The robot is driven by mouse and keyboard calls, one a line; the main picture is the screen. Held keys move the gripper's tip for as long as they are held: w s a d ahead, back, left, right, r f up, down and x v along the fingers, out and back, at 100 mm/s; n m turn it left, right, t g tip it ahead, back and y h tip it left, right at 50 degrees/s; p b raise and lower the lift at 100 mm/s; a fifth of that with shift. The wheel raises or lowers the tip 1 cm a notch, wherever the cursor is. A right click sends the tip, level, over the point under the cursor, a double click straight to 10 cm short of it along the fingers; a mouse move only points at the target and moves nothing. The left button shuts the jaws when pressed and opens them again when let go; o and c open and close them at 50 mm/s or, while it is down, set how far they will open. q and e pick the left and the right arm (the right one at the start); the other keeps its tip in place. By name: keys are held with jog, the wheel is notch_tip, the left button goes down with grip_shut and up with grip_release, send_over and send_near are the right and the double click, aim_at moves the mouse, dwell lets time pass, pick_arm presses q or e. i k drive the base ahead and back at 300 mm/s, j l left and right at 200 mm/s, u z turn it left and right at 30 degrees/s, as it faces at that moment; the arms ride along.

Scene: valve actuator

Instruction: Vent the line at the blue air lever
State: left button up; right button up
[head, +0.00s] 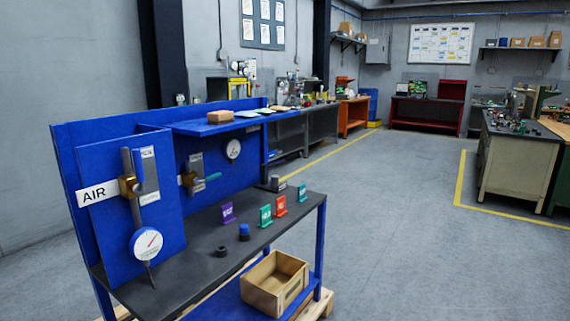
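The blue air lever (138,169) is on a brass valve body (129,187), on a grey vertical pipe mounted on a blue panel at the left of the bench. It points up, along the pipe. A white label reading AIR (96,193) is to its left. A round white gauge (146,244) with a red needle is below on the same pipe; its reading is too small to tell. Neither of my grippers is in view.
A second valve with a green lever (207,179) and another gauge (233,149) are on the back panel. The dark benchtop (190,262) holds several coloured tags, including a purple one (227,213), and small caps. A wooden crate (273,284) is below.

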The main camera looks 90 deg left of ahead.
aim_at(139, 188)
jog(key=u, duration=3.65)
